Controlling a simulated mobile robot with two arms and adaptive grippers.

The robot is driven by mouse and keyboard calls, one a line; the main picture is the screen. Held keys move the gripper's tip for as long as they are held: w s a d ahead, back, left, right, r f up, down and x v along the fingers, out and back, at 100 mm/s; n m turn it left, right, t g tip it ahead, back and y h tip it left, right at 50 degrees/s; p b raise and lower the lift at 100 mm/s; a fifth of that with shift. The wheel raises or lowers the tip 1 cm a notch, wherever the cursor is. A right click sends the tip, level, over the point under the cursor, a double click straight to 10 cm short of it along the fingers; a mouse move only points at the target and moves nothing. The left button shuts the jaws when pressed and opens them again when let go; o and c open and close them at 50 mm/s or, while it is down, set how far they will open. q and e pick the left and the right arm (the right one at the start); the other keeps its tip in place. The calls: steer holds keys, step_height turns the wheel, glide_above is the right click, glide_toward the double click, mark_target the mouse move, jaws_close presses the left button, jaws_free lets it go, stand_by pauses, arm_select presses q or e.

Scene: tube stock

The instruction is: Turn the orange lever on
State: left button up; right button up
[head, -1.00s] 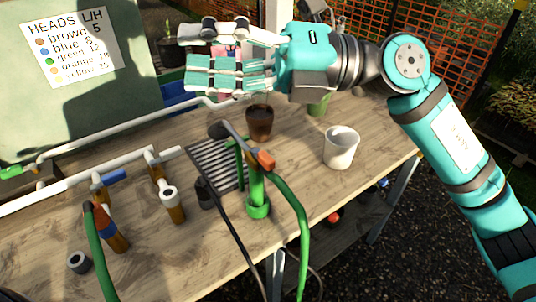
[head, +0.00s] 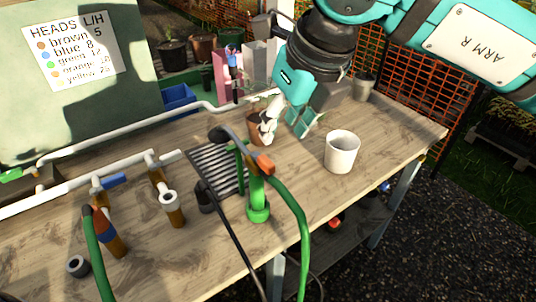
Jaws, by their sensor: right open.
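The orange lever (head: 264,163) sits at the top of an upright green fitting (head: 257,200) on the wooden table. A green hose curves away from it to the right. My right gripper (head: 284,123) is open and points down, above and behind the lever in the picture. Its fingers are empty and apart from the lever. A brown pot (head: 255,128) stands beside its left finger, partly hidden. My left gripper is out of view.
A white cup (head: 341,152) stands to the right of the fitting. A dark grate (head: 215,168) lies to the left. White pipes (head: 75,181) with a blue lever (head: 114,179) cross the left side. A sign (head: 72,50) hangs behind. The table's front right is clear.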

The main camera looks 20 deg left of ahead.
mark_target(267, 161)
steer(key=p+x, duration=0.1)
steer(key=x, duration=0.9)
steer(key=shift+a+f, duration=0.2)
steer(key=shift+f, duration=0.15)
jaws_close()
